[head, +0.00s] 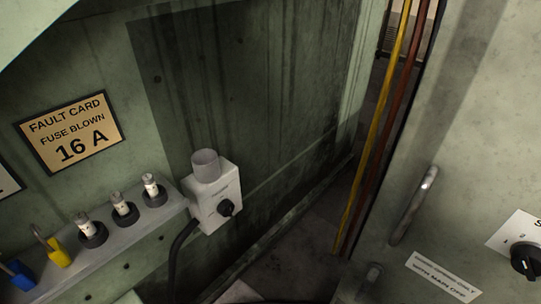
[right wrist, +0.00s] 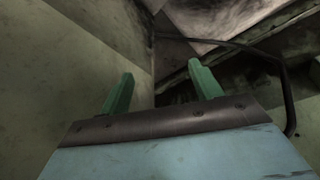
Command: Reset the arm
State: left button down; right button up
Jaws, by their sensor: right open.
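My right gripper (right wrist: 162,92) shows in the right wrist view as two green fingers spread wide apart. Nothing is between them. Beyond them are a pale panel on the left and dark floor clutter with a black cable. No gripper of mine shows in the head view, so my left gripper is out of sight.
In the head view, a ledge (head: 120,232) holds several fuses in black sockets, plus yellow and blue padlocks. A white switch box (head: 215,198) with a black knob stands at its end. A cabinet door with a handle (head: 413,206) fills the right side. Yellow and red pipes rise between.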

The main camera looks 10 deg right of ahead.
pick_arm(q)
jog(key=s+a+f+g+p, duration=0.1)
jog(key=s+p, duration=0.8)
jog(key=p, duration=0.4)
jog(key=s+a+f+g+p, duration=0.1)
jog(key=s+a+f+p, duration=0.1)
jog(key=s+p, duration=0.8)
jog(key=p, duration=0.3)
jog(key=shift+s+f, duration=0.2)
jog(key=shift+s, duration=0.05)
pick_arm(e)
jog(key=s+d+f+g, duration=0.1)
jog(key=s, duration=0.8)
jog(key=s+d+f+g, duration=0.1)
jog(key=s+d+f, duration=0.1)
jog(key=s, duration=0.8)
jog(key=shift+s+f, duration=0.2)
jog(key=shift+s, duration=0.05)
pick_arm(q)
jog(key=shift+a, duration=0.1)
